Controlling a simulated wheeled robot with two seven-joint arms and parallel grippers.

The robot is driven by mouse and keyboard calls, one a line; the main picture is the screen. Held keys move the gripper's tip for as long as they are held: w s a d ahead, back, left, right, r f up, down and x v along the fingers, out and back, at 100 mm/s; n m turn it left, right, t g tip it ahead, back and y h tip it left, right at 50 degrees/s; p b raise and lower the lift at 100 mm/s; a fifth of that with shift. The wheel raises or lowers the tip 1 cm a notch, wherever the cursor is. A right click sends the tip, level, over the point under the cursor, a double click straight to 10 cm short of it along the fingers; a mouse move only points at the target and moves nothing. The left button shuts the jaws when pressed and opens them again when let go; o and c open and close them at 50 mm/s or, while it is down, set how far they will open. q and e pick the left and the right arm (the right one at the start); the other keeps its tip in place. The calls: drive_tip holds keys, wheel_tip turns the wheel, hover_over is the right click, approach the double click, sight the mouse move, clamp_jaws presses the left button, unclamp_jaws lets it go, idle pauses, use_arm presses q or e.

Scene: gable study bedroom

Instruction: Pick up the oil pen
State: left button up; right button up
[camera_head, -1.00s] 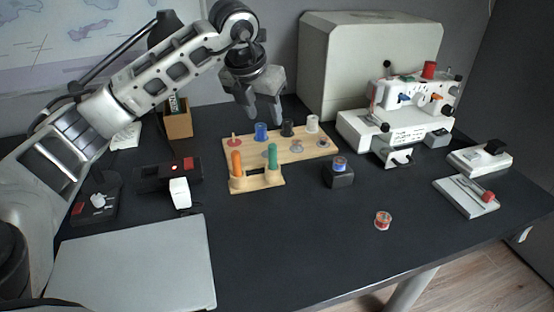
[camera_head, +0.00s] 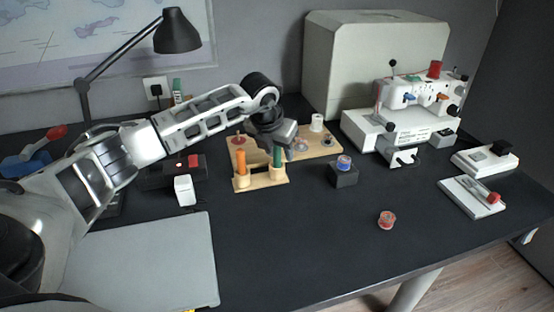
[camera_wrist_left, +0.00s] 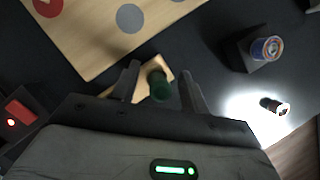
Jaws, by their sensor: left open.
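A green pen (camera_head: 277,158) and an orange pen (camera_head: 241,164) stand upright in a small wooden holder (camera_head: 261,183). The frames do not show by a label which is the oil pen. My left gripper (camera_head: 277,146) is over the holder, pointing down at the green pen. In the left wrist view the top of the green pen (camera_wrist_left: 158,86) sits between the two open fingertips of my left gripper (camera_wrist_left: 160,84), with gaps at its sides. The orange pen is not seen there. My right gripper is not in view.
A wooden spool board (camera_head: 318,150) lies behind the holder. A black stand with a bobbin (camera_head: 343,175) is to the right, and a loose red bobbin (camera_head: 387,220) lies farther forward. A sewing machine (camera_head: 405,125) stands at the back right.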

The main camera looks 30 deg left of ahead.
use_arm(q)
drive_tip(key=shift+w+f, duration=0.2)
drive_tip(key=shift+f, duration=0.25)
clamp_jaws()
drive_tip(key=shift+r, duration=0.1)
